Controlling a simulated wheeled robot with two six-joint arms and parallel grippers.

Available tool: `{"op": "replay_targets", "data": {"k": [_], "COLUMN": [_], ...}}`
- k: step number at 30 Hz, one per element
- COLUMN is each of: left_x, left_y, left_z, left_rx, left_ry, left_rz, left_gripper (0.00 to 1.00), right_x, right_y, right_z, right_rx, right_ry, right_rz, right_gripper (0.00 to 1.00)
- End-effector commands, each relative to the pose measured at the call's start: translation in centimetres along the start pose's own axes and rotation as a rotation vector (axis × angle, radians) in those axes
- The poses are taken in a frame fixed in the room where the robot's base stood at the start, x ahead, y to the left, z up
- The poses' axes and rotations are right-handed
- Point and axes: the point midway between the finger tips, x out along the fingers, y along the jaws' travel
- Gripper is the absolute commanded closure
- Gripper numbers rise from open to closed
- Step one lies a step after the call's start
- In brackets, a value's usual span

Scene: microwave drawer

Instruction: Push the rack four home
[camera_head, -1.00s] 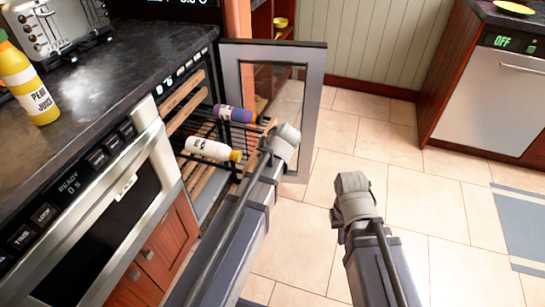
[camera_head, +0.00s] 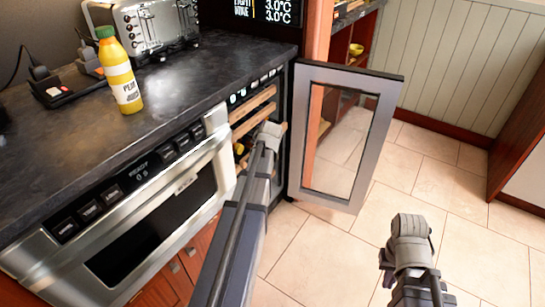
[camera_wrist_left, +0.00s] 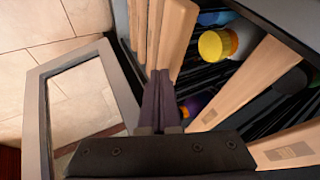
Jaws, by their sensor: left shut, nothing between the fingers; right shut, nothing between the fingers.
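The rack cooler (camera_head: 280,150) stands open under the dark counter, with several wooden-fronted racks (camera_head: 255,103) inside. Which one is rack four I cannot tell. My left gripper (camera_head: 268,133) is shut and empty at the rack fronts, and its arm hides the lower racks. In the left wrist view its closed fingers (camera_wrist_left: 160,95) lie between a stack of wooden fronts (camera_wrist_left: 172,35) and a separate wooden front (camera_wrist_left: 250,82); contact is unclear. A yellow bottle cap (camera_wrist_left: 216,44) shows on a rack. My right gripper (camera_head: 410,228) is shut and empty above the floor.
The glass cooler door (camera_head: 345,135) stands open to the right of the racks, close to my left arm. An oven (camera_head: 150,215) is at the left. A juice bottle (camera_head: 120,75) and a toaster (camera_head: 155,25) stand on the counter. The tiled floor at right is clear.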

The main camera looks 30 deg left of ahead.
Motion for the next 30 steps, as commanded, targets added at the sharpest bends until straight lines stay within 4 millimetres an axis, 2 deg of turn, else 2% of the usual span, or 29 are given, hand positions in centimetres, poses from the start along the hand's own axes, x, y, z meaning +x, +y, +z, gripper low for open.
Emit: {"op": "replay_targets", "data": {"k": [3, 9, 30], "left_x": [0.6, 1.0, 0.7], "left_y": [-1.2, -1.9, -1.4], "left_z": [-0.1, -0.1, 0.2], "left_rx": [-0.002, 0.0, 0.001], "left_ry": [0.0, 0.001, 0.001], "left_rz": [-0.001, 0.0, 0.0], "left_gripper": [1.0, 1.0, 1.0], "right_x": [0.0, 0.0, 0.0], "right_y": [0.0, 0.0, 0.0], "right_z": [0.0, 0.0, 0.0], "right_rx": [0.0, 0.0, 0.0], "right_ry": [0.0, 0.0, 0.0], "right_rz": [0.0, 0.0, 0.0], "right_gripper": [1.0, 1.0, 1.0]}}
